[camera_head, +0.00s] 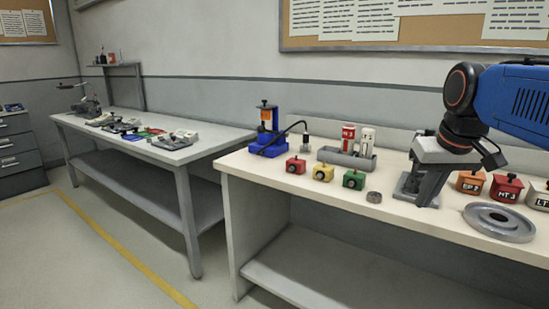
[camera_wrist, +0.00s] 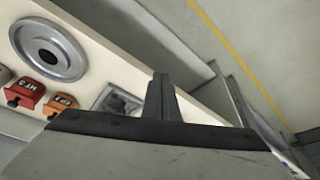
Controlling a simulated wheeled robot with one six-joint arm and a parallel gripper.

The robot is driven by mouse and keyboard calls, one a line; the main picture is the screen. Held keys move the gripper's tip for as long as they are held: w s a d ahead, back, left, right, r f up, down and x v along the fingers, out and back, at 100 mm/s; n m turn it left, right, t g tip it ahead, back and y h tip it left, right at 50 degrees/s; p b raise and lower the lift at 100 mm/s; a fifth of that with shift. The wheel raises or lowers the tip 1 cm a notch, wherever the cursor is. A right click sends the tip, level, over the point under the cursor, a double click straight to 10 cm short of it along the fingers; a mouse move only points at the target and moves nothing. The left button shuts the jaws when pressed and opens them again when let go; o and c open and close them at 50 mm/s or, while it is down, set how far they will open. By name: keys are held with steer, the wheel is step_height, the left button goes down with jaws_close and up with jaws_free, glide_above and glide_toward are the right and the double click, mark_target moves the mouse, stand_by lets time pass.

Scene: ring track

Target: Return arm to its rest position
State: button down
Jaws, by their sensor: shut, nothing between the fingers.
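My gripper (camera_head: 424,196) hangs from my blue arm at the right of the head view, pointing down over the front part of the near bench (camera_head: 237,166). Its fingers are together with nothing between them. In the wrist view the closed fingers of my gripper (camera_wrist: 162,98) stick up past the dark edge of the gripper body. I cannot tell from these views how high the fingertips are above the bench.
A grey ring track (camera_head: 499,222) lies right of my gripper. Orange (camera_head: 470,182) and red (camera_head: 506,189) labelled boxes stand behind it. A grey fixture (camera_head: 404,186) is partly hidden behind my gripper. Small red, yellow and green (camera_head: 354,180) blocks stand left.

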steer(key=s+a+f, duration=0.2)
steer(key=s+f, duration=0.5)
steer(key=f, duration=0.2)
steer(key=s+a+f, duration=0.2)
steer(key=s+f, duration=0.6)
steer(key=f, duration=0.2)
steer(key=shift+a+f+t, duration=0.15)
steer(key=shift+f+t, duration=0.1)
steer(key=shift+t, duration=0.15)
